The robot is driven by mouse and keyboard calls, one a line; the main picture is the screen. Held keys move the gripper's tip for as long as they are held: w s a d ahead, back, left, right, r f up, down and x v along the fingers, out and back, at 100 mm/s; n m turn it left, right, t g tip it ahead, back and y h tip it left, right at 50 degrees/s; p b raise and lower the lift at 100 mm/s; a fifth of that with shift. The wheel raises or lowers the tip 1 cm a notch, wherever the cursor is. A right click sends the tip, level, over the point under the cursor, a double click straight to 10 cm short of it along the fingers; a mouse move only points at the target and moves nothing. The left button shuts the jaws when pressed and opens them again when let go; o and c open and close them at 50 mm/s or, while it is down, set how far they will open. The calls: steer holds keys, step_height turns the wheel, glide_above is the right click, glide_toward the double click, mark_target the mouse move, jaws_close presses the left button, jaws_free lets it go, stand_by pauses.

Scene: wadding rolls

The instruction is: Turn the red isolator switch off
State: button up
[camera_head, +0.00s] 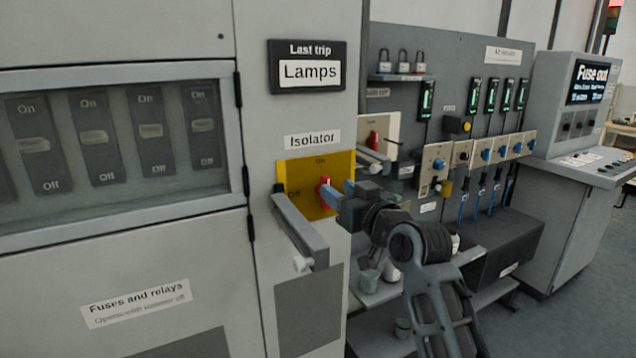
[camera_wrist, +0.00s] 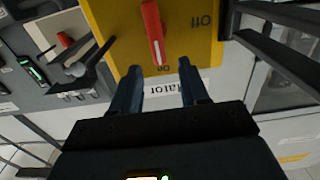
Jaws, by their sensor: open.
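The red isolator switch (camera_head: 325,192) is a turn handle on a yellow plate (camera_head: 292,180), under the Isolator label (camera_head: 312,141). In the wrist view, which is upside down, the red handle (camera_wrist: 153,32) points at the On mark, with Off a quarter turn to the side. My gripper (camera_head: 338,192) is in front of the plate, close to the handle in the head view, where it hides part of the plate. In the wrist view my gripper (camera_wrist: 160,78) is open and empty, its two blue-grey fingers spread to either side of the handle's On end. I cannot tell whether they touch it.
A grey bar handle (camera_head: 300,232) sticks out from the cabinet just below the plate. Breaker switches (camera_head: 95,137) sit behind a frame at left. A grey panel (camera_head: 450,70) with padlocks and a second red switch (camera_head: 373,140) stands at right. A fuse console (camera_head: 580,110) is farther right.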

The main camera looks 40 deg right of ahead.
mark_target(329, 183)
steer(key=p+x, duration=0.1)
steer(key=x, duration=0.5)
steer(key=shift+f, duration=0.1)
jaws_close()
stand_by(0.3)
